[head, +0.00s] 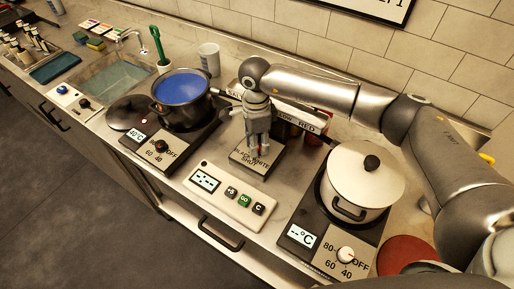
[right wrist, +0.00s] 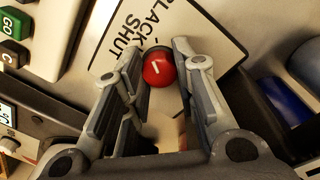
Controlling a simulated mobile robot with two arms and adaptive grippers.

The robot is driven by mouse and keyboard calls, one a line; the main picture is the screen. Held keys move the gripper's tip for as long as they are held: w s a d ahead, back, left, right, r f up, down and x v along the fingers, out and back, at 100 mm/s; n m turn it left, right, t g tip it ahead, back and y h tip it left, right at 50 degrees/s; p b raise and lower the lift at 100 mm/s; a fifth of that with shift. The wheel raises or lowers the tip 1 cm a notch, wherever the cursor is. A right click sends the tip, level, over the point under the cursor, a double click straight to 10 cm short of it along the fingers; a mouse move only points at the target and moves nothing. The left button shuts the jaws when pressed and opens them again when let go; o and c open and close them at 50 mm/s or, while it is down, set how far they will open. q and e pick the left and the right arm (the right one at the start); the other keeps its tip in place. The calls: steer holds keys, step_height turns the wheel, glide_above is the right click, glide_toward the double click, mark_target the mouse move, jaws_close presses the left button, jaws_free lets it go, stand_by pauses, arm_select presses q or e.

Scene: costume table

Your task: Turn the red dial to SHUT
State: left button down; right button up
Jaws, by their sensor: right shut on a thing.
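The red dial (right wrist: 158,70) is a round knob with a short white mark. It sits on a pale plate (right wrist: 207,30) lettered BLACK and SHUT; in the head view the plate (head: 240,158) also reads WHITE. My right gripper (right wrist: 157,58) comes down from above and is shut on the red dial, one finger on each side. In the head view the right gripper (head: 259,150) stands over the plate and hides most of the dial. I cannot tell exactly which label the mark points at. My left gripper is not in view.
A white-lidded pot (head: 362,178) on a hotplate stands right of the plate. A pot of blue liquid (head: 180,86) stands on another hotplate to the left. A button panel (head: 228,196) lies in front. Labelled bins (head: 296,122) stand behind, close to my arm.

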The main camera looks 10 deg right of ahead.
steer(key=n+b, duration=0.2)
steer(key=b, duration=0.1)
steer(key=n+b, duration=0.2)
steer(key=b, duration=0.1)
steer(key=shift+f+n+b, duration=0.2)
steer(key=shift+n+b, duration=0.2)
steer(key=shift+r+n+b, duration=0.2)
steer(key=shift+n+b, duration=0.7)
steer(key=shift+b, duration=0.1)
steer(key=o, duration=1.1)
steer(key=shift+c, duration=0.2)
steer(key=shift+r, duration=0.1)
step_height(320, 180, up, 12)
steer(key=shift+w+a, duration=0.2)
steer(key=shift+w, duration=0.1)
